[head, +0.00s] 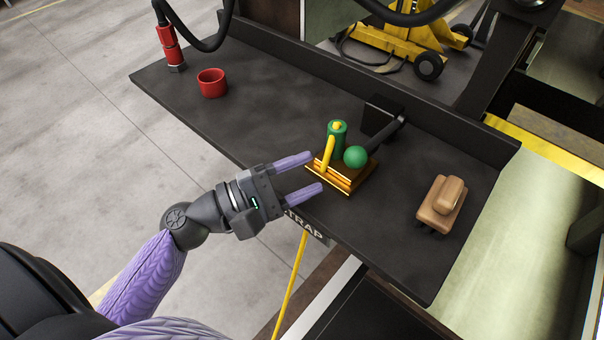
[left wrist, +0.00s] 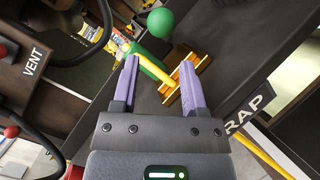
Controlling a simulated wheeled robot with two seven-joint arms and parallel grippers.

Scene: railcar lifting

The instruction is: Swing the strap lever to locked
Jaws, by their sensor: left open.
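The strap station sits on the dark shelf behind the "STRAP" label (head: 304,226). A green ball knob (head: 356,157) is on the end of a dark lever arm (head: 385,134) by a black block; I cannot tell whether this lever is locked. My left gripper (head: 316,172) is open and empty, its purple fingertips just left of the base. In the left wrist view the yellow bar (left wrist: 156,67) shows between the fingers, with the green ball (left wrist: 160,22) beyond. My right gripper is out of view.
A red cup (head: 212,83) and a red-ended hose (head: 170,48) are at the shelf's far left. A tan block with dark bristles (head: 441,204) lies to the right. A raised lip runs along the shelf's back. Bare shelf lies between these things.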

